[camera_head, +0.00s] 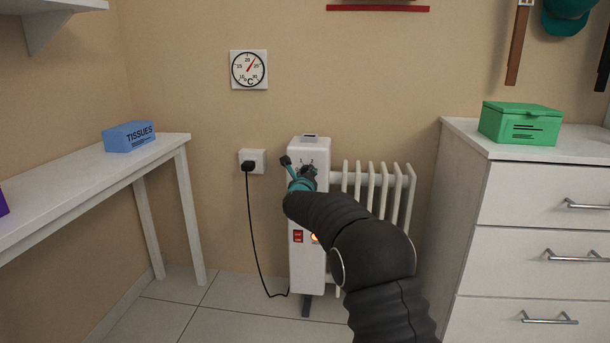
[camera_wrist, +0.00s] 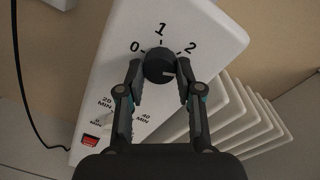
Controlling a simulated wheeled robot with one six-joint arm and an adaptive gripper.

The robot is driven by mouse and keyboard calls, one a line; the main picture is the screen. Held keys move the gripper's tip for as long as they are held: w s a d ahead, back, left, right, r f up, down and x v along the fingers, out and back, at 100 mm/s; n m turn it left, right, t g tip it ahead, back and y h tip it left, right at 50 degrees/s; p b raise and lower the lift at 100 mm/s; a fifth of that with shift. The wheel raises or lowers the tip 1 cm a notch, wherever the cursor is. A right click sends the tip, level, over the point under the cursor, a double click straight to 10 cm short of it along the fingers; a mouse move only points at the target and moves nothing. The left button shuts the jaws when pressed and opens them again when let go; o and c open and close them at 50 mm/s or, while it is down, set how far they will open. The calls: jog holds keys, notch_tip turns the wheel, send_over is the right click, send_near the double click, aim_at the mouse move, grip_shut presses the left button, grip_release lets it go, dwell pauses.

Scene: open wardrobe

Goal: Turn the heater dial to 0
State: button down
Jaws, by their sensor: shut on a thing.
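The white heater (camera_head: 308,268) stands on the floor against the wall. Its dark round dial (camera_wrist: 160,66) is on the front panel, with the numbers 0, 1 and 2 around its upper side in the wrist view. A short pale mark on the dial points to the right, below the 2 and well away from the 0. My gripper (camera_wrist: 160,80) is shut on the dial, one finger at its left and one at its right. In the head view my gripper (camera_head: 301,178) and arm hide most of the dial.
A minute scale and a red switch (camera_wrist: 90,141) sit below the dial. An orange light (camera_head: 315,239) glows on the heater. A black cord runs to the wall socket (camera_head: 253,161). A white table (camera_head: 90,180) stands left, white drawers (camera_head: 540,195) right.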

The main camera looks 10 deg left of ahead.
jog(key=n+p, duration=0.3)
jog(key=n, duration=0.2)
jog(key=n+h+p, duration=0.1)
jog(key=n+p, duration=0.3)
jog(key=n, duration=0.2)
jog(key=n+p, duration=0.4)
jog(key=n, duration=0.2)
jog(key=shift+a+r, duration=0.15)
jog(key=shift+r, duration=0.15)
jog(key=n+p, duration=0.1)
jog(key=n, duration=0.1)
jog(key=shift+n+h, duration=0.3)
jog(key=shift+n, duration=0.1)
jog(key=n, duration=0.7)
jog(key=n+p, duration=0.1)
jog(key=n, duration=0.2)
jog(key=shift+a+f, duration=0.1)
jog(key=shift+f, duration=0.15)
jog(key=shift+n, duration=0.3)
jog(key=c, duration=0.7)
grip_release()
jog(key=shift+c, duration=0.2)
